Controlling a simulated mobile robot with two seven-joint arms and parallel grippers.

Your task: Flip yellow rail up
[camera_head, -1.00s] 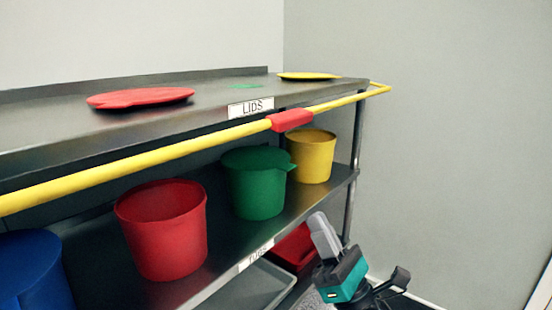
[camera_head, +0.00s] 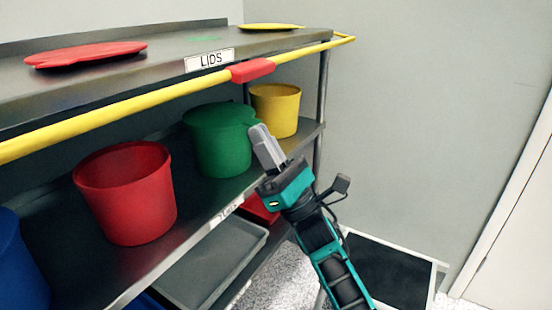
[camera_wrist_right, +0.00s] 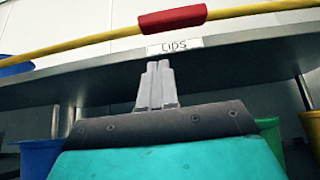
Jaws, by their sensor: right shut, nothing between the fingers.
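The yellow rail (camera_head: 110,108) runs along the front of the top shelf, with a red grip sleeve (camera_head: 252,70) near its right part. In the right wrist view the yellow rail (camera_wrist_right: 90,40) crosses the top of the picture, and its red sleeve (camera_wrist_right: 172,19) is above and beyond my fingers. My right gripper (camera_head: 262,134) is shut and empty, pointing up, below the rail and in front of the green tub. Its closed fingers also show in the right wrist view (camera_wrist_right: 157,70), apart from the rail. My left gripper is not in view.
The metal top shelf (camera_head: 120,82) bears a red lid (camera_head: 85,54), a yellow lid (camera_head: 270,27) and a LIDS label (camera_head: 209,60). Below stand a red tub (camera_head: 125,195), a green tub (camera_head: 218,142) and a yellow tub (camera_head: 276,110). A grey tray (camera_head: 205,265) is lower down.

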